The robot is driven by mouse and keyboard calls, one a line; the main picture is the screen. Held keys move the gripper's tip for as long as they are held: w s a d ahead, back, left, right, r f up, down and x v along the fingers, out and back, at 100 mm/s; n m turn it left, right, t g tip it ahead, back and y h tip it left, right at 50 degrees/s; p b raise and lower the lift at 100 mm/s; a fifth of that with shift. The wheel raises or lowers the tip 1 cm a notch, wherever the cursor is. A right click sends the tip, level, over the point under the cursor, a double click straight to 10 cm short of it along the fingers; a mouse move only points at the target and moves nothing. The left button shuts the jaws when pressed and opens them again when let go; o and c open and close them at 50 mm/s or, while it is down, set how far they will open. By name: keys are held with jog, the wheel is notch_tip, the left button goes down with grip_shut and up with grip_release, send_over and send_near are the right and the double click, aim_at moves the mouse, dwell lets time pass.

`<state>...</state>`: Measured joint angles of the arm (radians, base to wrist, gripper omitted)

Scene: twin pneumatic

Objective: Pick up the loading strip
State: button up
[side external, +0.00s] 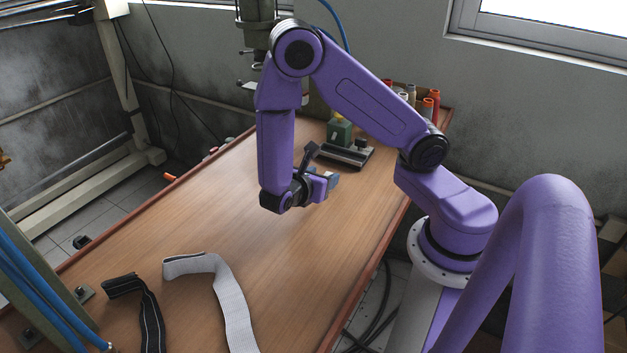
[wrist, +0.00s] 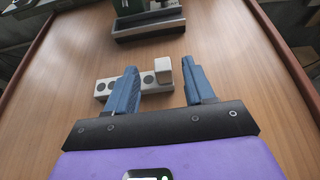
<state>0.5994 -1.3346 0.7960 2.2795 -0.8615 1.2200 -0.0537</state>
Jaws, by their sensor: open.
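In the wrist view, a pale grey strip (wrist: 152,84) with a row of dark round holes lies on the wooden table, and I take it to be the loading strip. A raised light block (wrist: 163,68) stands at its right end. My gripper (wrist: 161,67) is open, with blue-grey fingers. The left finger hides part of the strip, and the raised block appears between the two fingers. Nothing is held. I cannot tell how far the fingertips are above the strip. In the side external view, my gripper (side external: 326,183) is low over the table, and the strip cannot be made out there.
A dark metal fixture (side external: 346,157) with a green block (side external: 340,131) stands farther back. Several thread spools (side external: 427,106) stand at the far right corner. White webbing (side external: 229,299) and black webbing (side external: 148,311) lie at the near end. The middle of the table (side external: 215,215) is clear.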

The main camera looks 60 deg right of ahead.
aim_at(328, 174)
jog(key=shift+x, duration=2.5)
jog(key=shift+s, duration=0.2)
grip_shut()
